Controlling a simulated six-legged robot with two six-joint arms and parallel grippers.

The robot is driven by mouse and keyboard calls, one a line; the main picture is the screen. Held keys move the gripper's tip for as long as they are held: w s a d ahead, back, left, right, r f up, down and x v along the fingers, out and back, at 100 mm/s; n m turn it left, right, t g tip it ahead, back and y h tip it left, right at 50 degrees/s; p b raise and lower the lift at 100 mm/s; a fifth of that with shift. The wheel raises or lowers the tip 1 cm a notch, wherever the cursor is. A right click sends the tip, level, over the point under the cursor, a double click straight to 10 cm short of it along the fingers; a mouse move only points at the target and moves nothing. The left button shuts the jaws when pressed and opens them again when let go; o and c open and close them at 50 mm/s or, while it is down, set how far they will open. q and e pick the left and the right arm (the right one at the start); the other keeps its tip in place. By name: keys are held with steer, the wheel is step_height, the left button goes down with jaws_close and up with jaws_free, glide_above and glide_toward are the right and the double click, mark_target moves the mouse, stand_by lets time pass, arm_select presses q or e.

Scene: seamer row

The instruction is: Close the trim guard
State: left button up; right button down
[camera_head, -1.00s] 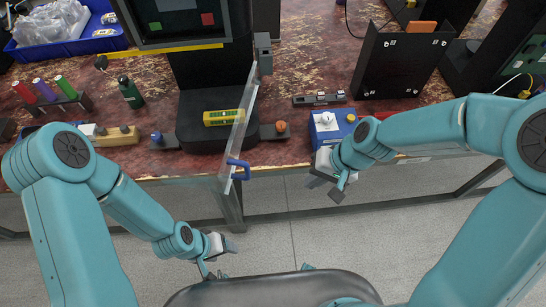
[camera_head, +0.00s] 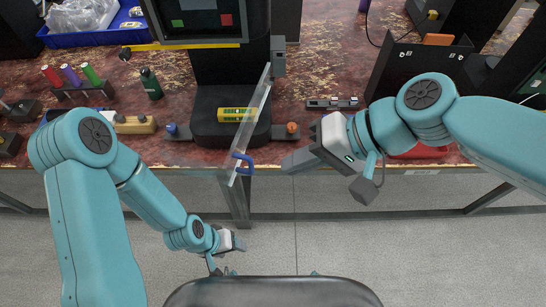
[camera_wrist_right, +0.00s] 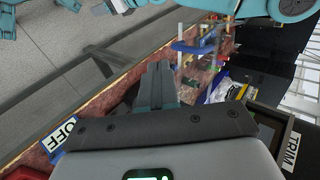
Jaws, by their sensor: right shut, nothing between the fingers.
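The trim guard (camera_head: 258,112) is a clear panel seen almost edge-on, swung out from the dark machine toward the table's front edge. Its blue handle (camera_head: 243,162) is at the near end, over the edge; it also shows in the right wrist view (camera_wrist_right: 188,47). My right gripper (camera_head: 287,165) is shut and empty, just right of the handle with a small gap in the head view. Its closed fingers (camera_wrist_right: 158,83) point toward the handle side in the wrist view. My left gripper (camera_head: 240,243) hangs low in front of the table, away from the guard; its jaws are too small to read.
An orange knob (camera_head: 292,127) sits right of the panel. Spools (camera_head: 72,75), a green bottle (camera_head: 151,83) and a blue bin (camera_head: 125,25) stand to the left. The front floor is clear.

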steer(key=a, duration=0.3)
steer(key=a+p, duration=0.1)
steer(key=shift+w+a+f, duration=0.15)
steer(key=shift+f, duration=0.15)
steer(key=shift+w+a, duration=0.1)
steer(key=shift+a, duration=0.05)
steer(key=shift+a, duration=0.1)
